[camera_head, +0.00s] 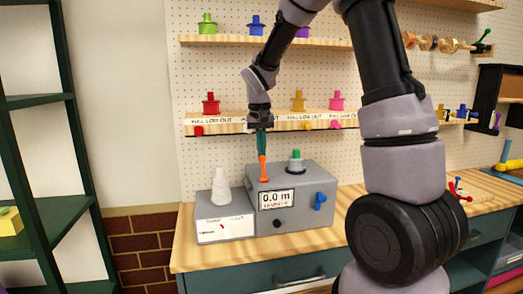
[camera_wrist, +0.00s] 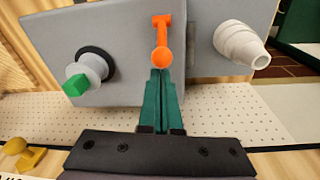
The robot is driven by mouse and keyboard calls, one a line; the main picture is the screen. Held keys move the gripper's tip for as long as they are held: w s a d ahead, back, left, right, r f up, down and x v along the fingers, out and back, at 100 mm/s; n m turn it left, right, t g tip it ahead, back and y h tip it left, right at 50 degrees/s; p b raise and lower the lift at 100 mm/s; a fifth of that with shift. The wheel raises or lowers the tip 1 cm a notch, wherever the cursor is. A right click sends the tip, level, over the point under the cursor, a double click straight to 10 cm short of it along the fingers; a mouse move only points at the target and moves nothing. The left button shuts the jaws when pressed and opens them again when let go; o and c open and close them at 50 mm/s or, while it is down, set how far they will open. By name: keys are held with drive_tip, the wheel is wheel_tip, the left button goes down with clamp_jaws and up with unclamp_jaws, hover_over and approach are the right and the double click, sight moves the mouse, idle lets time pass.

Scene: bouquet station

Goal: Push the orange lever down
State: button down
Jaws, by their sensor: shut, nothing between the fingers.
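The orange lever (camera_head: 263,168) stands up from the top of a grey box (camera_head: 308,178) on the wooden counter. In the wrist view the lever (camera_wrist: 162,38) has a round orange knob towards my fingertips. My gripper (camera_head: 261,152) points down right above the lever, with its green fingers shut and empty. In the wrist view the fingertips of my gripper (camera_wrist: 160,74) are at the knob. I cannot tell whether they touch it.
A green-topped knob (camera_head: 296,158) stands on the box, with a blue knob (camera_head: 320,200) on its front. A white stepped cone (camera_head: 220,186) stands on the left. A shelf (camera_head: 230,128) with coloured pieces is behind my gripper. The counter front (camera_head: 250,249) is clear.

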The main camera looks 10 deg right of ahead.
drive_tip(key=shift+s+r, duration=0.1)
drive_tip(key=shift+s, duration=0.05)
drive_tip(key=shift+s+r+t, duration=0.1)
drive_tip(key=shift+t, duration=0.3)
